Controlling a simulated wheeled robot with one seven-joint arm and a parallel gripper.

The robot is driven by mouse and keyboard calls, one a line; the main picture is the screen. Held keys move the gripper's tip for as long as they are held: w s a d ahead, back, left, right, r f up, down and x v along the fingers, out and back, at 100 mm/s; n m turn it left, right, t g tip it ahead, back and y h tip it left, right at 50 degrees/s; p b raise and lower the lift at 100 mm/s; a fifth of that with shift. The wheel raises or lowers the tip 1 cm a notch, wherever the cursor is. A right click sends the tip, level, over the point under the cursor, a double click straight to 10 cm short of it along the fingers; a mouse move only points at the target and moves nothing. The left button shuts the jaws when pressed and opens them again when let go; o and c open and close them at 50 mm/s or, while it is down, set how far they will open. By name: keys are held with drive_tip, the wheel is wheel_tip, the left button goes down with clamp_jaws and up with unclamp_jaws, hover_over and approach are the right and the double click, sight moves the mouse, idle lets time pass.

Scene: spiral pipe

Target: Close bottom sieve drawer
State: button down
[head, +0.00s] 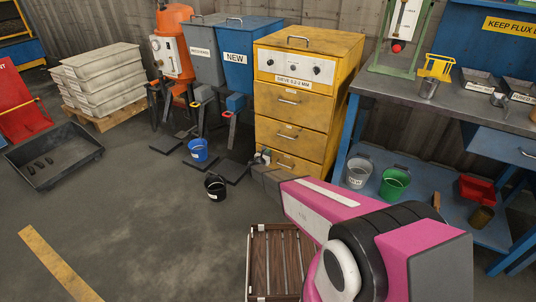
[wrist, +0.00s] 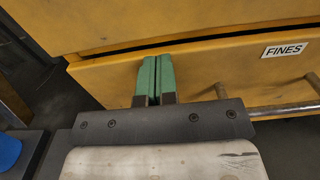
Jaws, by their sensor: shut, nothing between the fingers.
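The yellow sieve cabinet (head: 310,55) stands at the back centre. Its bottom drawer (head: 300,162) is partly hidden by my arm and gripper. In the wrist view the drawer front (wrist: 215,75) carries a "FINES" label (wrist: 284,50) and a metal bar handle (wrist: 285,108). A dark gap runs along the drawer's top edge; how far the drawer stands out is hard to tell. My gripper (wrist: 158,62) is shut and empty, its green fingers together against or just before the drawer front, left of the handle. My gripper also shows in the head view (head: 262,158).
A black bucket (head: 215,187) and a blue bucket (head: 198,149) stand on the floor left of the cabinet. A blue workbench (head: 455,125) with grey and green buckets on its lower shelf is at right. The floor at front left is mostly clear.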

drive_tip(key=v, duration=1.4)
drive_tip(key=s+d+r+m+g+h, duration=0.1)
drive_tip(key=s+d+r+m+g, duration=0.4)
drive_tip(key=s+d+r+m, duration=0.4)
drive_tip(key=s+d+r+m+g+h, duration=0.1)
drive_tip(key=s+d+r+m+g, duration=0.5)
drive_tip(key=d, duration=0.5)
drive_tip(key=s+d+r+m+g+y, duration=0.1)
drive_tip(key=s+r+m+y, duration=0.2)
drive_tip(key=s, duration=0.4)
drive_tip(key=s+d+r+m+g+y, duration=0.1)
drive_tip(key=s+r+m+g+y, duration=0.1)
drive_tip(key=s+r+m+y, duration=0.2)
drive_tip(key=s+d+r+m+g+y, duration=0.1)
drive_tip(key=s+r+m+y, duration=0.3)
drive_tip(key=s+m, duration=0.4)
drive_tip(key=shift+s+r+g, duration=0.3)
drive_tip(key=shift+s+r, duration=0.25)
drive_tip(key=shift+s, duration=0.5)
